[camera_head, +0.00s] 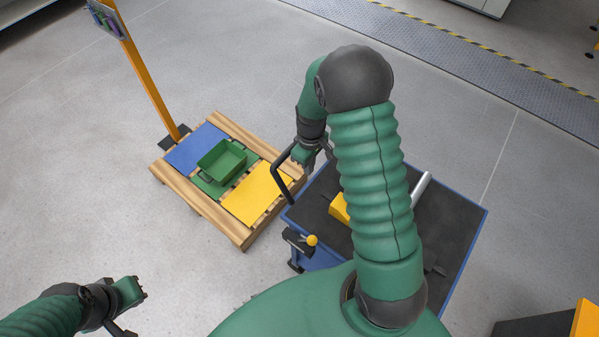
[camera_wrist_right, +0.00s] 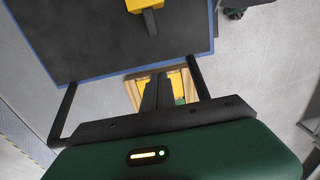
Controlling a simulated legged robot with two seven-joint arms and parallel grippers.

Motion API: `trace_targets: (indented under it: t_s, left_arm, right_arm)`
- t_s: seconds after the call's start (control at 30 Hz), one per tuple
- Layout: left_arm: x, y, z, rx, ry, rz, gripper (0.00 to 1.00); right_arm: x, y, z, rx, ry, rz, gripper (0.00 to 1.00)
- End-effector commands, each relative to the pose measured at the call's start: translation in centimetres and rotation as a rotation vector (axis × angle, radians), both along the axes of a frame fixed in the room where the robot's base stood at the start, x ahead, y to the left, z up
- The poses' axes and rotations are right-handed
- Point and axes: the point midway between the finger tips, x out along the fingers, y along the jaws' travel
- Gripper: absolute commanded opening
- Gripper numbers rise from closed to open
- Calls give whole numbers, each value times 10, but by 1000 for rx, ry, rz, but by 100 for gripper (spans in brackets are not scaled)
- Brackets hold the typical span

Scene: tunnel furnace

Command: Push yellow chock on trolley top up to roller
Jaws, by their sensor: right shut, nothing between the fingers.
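The yellow chock (camera_head: 339,208) lies on the dark top of the blue trolley (camera_head: 459,225), partly hidden by my right arm. In the right wrist view the chock (camera_wrist_right: 146,4) is cut by the top edge, with a short dark bar on its near side. The silver roller (camera_head: 421,189) lies across the top to the right of my arm, apart from the visible part of the chock. My right gripper (camera_head: 316,158) is shut and empty near the trolley's handle end; its fingers (camera_wrist_right: 158,95) point toward the chock side. My left gripper (camera_head: 137,289) hangs over the floor, away from the trolley; its jaws are unclear.
A black handle (camera_head: 276,173) rises at the trolley's edge near my right gripper. A yellow-knobbed lever (camera_head: 312,240) stands at its side. A wooden pallet (camera_head: 242,241) with coloured panels and a green crate (camera_head: 222,161) is to the left. Floor around is mostly clear.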

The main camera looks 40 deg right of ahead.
Motion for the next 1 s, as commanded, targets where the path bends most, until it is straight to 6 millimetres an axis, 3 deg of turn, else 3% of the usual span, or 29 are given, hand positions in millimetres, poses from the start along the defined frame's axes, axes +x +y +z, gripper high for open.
trace_targets:
  t_s: [0.4,0.63,1.0]
  left_arm:
    - [0,0,6,0,0,0,0]
    - [0,0,15,0,0,0,0]
    - [0,0,15,0,0,0,0]
  right_arm:
    - [-2,0,-86,0,5,-2,0]
    - [-34,-9,-83,0,0,-4,0]
    - [-37,-10,-84,0,1,-1,0]
